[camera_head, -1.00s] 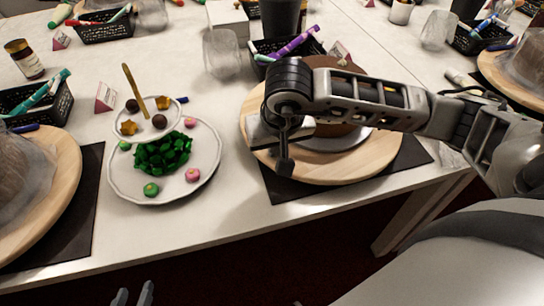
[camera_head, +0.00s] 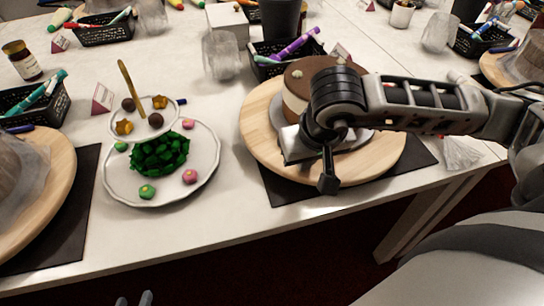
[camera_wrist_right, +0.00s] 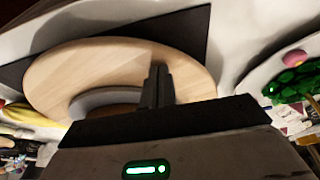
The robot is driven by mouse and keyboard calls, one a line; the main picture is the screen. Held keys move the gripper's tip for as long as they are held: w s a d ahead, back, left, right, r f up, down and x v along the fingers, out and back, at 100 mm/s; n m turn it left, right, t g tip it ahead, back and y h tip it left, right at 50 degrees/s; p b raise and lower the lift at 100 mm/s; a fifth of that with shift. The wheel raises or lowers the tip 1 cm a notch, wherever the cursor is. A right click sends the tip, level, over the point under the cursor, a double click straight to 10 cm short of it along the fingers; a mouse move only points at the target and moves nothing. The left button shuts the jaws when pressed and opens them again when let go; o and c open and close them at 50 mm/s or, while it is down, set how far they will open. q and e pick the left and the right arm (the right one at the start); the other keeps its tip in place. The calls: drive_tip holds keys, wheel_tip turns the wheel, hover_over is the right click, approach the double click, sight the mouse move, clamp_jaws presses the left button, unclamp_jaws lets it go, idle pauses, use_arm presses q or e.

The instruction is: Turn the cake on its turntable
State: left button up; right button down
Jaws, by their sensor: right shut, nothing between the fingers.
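The cake (camera_head: 299,82), brown on top with a pale side band, stands on a silver board (camera_head: 280,112) on the round wooden turntable (camera_head: 258,128). My right arm and gripper body cover its right and front parts in the head view. In the right wrist view, my right gripper (camera_wrist_right: 156,72) is shut and empty. Its fingertips appear over the turntable (camera_wrist_right: 100,62), beside the grey board (camera_wrist_right: 100,98); I cannot tell whether they touch. My left gripper (camera_head: 134,299) shows only its two fingertips at the bottom edge, apart and empty.
A white two-tier stand (camera_head: 118,190) with green and small coloured decorations is left of the turntable. A clear cup (camera_head: 221,55) and a black basket of pens (camera_head: 283,57) stand behind. Another turntable (camera_head: 62,170) is at far left. Bare table lies in front of the stand.

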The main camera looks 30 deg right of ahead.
sight(336, 171)
drive_tip(key=s+d+b, duration=0.1)
drive_tip(key=d, duration=0.1)
drive_tip(key=s+d+b, duration=0.2)
drive_tip(key=shift+s+d+f, duration=0.2)
drive_tip(key=shift+d, duration=0.1)
drive_tip(key=shift+s+d+r, duration=0.15)
drive_tip(key=shift+s, duration=0.1)
